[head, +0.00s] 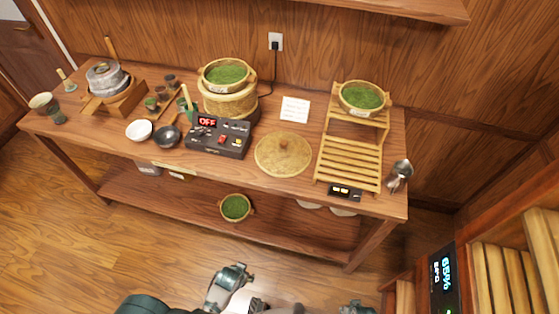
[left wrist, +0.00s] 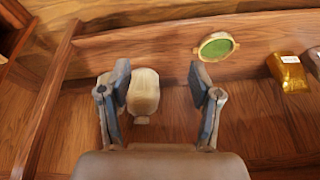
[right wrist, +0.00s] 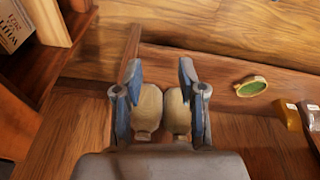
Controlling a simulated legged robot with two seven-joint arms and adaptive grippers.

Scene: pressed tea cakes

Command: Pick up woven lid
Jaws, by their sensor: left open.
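The woven lid (head: 283,154) is a round, flat tan disc with a small knob in its middle. It lies flat on the wooden table (head: 265,183), between the black control box and the slatted bamboo rack. My left gripper (head: 238,274) is in front of the table, well short of the lid; in the left wrist view (left wrist: 158,88) its fingers are apart and empty. My right gripper (head: 355,308) shows only partly at the bottom edge of the head view; in the right wrist view (right wrist: 160,88) its fingers are apart and empty. Neither wrist view shows the lid.
The control box (head: 220,138) reads OFF, left of the lid. Behind it a steamer (head: 230,103) holds a green-filled basket. The bamboo rack (head: 350,160) stands right, with another green basket (head: 362,97) on top. A metal cup (head: 401,170) is near the right edge.

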